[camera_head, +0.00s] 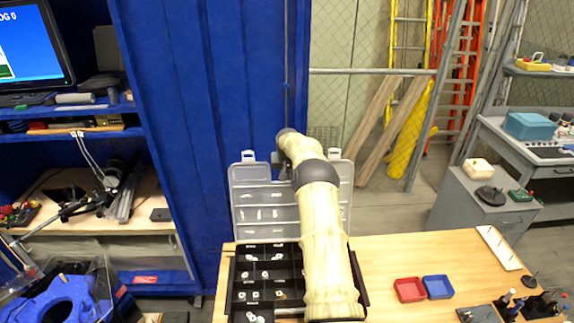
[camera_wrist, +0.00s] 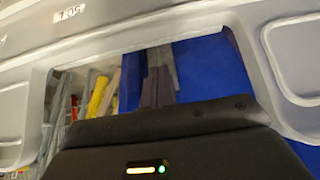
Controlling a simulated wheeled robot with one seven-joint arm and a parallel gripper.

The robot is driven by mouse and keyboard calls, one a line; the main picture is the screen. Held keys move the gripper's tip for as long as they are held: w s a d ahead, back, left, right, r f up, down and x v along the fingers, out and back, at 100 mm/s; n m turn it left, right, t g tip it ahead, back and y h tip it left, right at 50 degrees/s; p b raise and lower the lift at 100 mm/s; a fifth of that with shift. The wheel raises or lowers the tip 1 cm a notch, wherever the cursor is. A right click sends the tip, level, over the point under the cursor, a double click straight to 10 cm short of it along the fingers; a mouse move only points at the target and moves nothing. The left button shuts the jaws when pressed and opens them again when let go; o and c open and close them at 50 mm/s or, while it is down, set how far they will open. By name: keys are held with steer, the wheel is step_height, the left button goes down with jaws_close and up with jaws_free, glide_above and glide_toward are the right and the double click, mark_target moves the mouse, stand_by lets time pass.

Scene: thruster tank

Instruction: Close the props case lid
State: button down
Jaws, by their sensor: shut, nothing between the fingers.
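The props case (camera_head: 233,290) is a black tray with several compartments holding small parts, on the wooden table. Its translucent grey lid (camera_head: 246,205) stands open and nearly upright at the back edge. My arm reaches over the case and bends down near the lid's top edge, covering the lid's middle and part of the tray. My gripper's dark body shows in the wrist view (camera_wrist: 160,125), close to pale grey moulded panels that look like the lid (camera_wrist: 292,50). Its fingertips are not clearly visible, and I cannot tell whether it touches the lid. Nothing shows held.
A blue partition (camera_head: 190,130) stands behind the case at left. A chain-link fence and ladders stand farther back.

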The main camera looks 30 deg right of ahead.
steer(key=s+p, duration=0.1)
steer(key=s+a, duration=0.1)
steer(key=s+r+p, duration=0.1)
steer(key=shift+s+a+p, duration=0.3)
stand_by(0.3)
steer(key=shift+f, duration=0.1)
